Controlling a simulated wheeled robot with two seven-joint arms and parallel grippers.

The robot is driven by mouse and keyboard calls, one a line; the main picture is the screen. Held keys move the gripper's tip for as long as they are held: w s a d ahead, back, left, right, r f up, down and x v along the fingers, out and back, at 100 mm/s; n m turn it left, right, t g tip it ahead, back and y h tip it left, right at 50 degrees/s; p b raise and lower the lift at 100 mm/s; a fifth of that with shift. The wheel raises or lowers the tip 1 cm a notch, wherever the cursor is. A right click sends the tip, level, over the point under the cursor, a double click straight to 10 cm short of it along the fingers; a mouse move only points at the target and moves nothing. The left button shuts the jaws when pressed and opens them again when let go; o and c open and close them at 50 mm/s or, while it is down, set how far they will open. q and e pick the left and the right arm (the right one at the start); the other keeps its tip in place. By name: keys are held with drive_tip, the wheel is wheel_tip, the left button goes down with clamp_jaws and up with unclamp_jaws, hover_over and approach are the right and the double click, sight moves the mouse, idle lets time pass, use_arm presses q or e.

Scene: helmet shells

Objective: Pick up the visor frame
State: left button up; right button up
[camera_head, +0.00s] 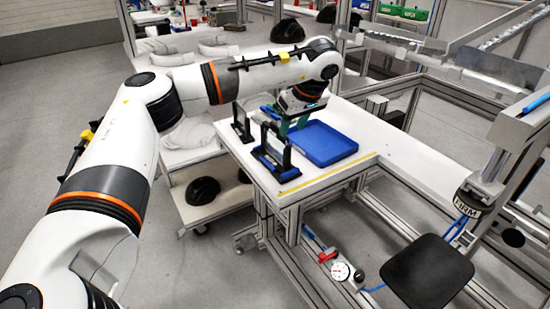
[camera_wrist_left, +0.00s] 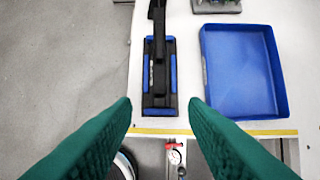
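A black upright frame, which looks like the visor frame (camera_head: 274,141), stands in a black and blue holder (camera_head: 262,163) near the table's left front corner. In the left wrist view the frame shows from above as a narrow dark strip (camera_wrist_left: 158,50) on the holder (camera_wrist_left: 158,103). My left gripper (camera_head: 284,121) hovers over the table just behind the holder. Its green fingers (camera_wrist_left: 160,102) are spread, with nothing between them; the holder lies below, in line with the gap. My right gripper is in neither view.
A blue tray (camera_head: 322,156) lies to the right of the holder. A second black upright frame (camera_head: 242,124) stands at the table's left edge. Black helmet shells (camera_head: 203,190) sit on a lower cart at left. The white tabletop (camera_head: 405,155) is free at right.

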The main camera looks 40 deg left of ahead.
sight(287, 145)
use_arm(q)
drive_tip(key=x, duration=0.5)
drive_tip(key=shift+d+x, duration=0.2)
drive_tip(key=shift+x, duration=1.1)
drive_tip(key=shift+d+x, duration=0.15)
drive_tip(key=shift+x, duration=1.1)
drive_tip(key=shift+s+f, duration=0.15)
clamp_jaws()
